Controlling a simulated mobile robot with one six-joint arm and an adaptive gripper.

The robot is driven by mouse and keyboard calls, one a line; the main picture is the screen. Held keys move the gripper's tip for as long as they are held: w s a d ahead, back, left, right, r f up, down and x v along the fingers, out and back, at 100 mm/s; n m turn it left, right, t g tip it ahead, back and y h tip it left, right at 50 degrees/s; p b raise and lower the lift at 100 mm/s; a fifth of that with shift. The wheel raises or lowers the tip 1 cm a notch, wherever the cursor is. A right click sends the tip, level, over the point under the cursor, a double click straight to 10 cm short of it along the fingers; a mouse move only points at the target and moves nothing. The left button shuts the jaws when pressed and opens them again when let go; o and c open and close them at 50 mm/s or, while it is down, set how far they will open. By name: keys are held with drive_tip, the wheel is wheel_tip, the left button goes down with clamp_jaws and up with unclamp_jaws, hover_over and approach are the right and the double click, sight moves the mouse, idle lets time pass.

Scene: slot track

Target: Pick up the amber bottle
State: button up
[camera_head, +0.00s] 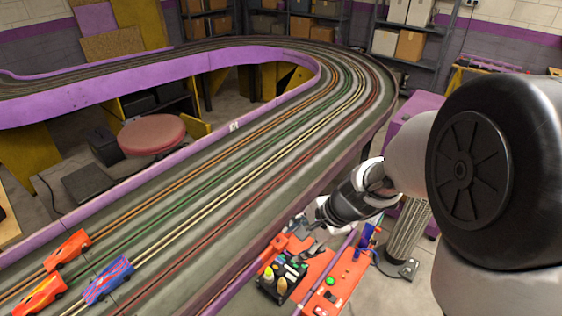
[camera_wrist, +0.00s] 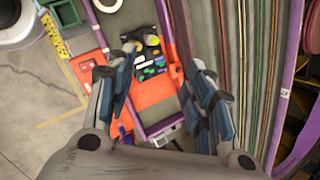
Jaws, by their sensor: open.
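The amber bottle (camera_head: 282,285) stands upright in a small black caddy (camera_head: 268,293) on the orange-red bench beside the track. A yellow bottle (camera_head: 268,273) stands next to it, nearer the track. In the wrist view the bottle tops are small; the paler one, on the left, looks like the amber bottle (camera_wrist: 130,46), and the yellow one (camera_wrist: 153,41) is on the right. My gripper (camera_wrist: 152,75) is open and empty. Its fingers spread either side of the caddy in the picture, apart from the bottles. In the head view my gripper (camera_head: 305,226) is beyond and above the caddy.
The slot track (camera_head: 230,190), with a purple border, runs along the left of the bench. Orange cars (camera_head: 68,250) and a blue car (camera_head: 108,281) are on it. Dark and green items share the caddy. A blue object (camera_head: 367,237) stands at the bench's right end.

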drive_tip(key=w+f+m+p, duration=0.2)
drive_tip(key=w+f+m, duration=0.1)
drive_tip(key=f+m, duration=0.3)
drive_tip(key=m+b, duration=0.2)
drive_tip(key=m, duration=0.1)
hover_over(284, 280)
drive_tip(key=d, duration=0.1)
drive_tip(key=shift+g, duration=0.4)
drive_tip(key=f, duration=1.9)
drive_tip(key=shift+s+d+f, duration=0.1)
drive_tip(key=shift+s+f, duration=0.1)
drive_tip(key=shift+s, duration=0.15)
drive_tip(key=shift+d+b+x, duration=0.2)
drive_tip(key=shift+b+x, duration=0.3)
drive_tip(key=shift+x, duration=1.1)
drive_tip(key=shift+d+b+x, duration=0.15)
drive_tip(key=shift+b+x, duration=0.3)
drive_tip(key=shift+x, duration=1.2)
drive_tip(key=shift+s+f, duration=0.1)
drive_tip(key=shift+c, duration=0.4)
drive_tip(key=c, duration=1)
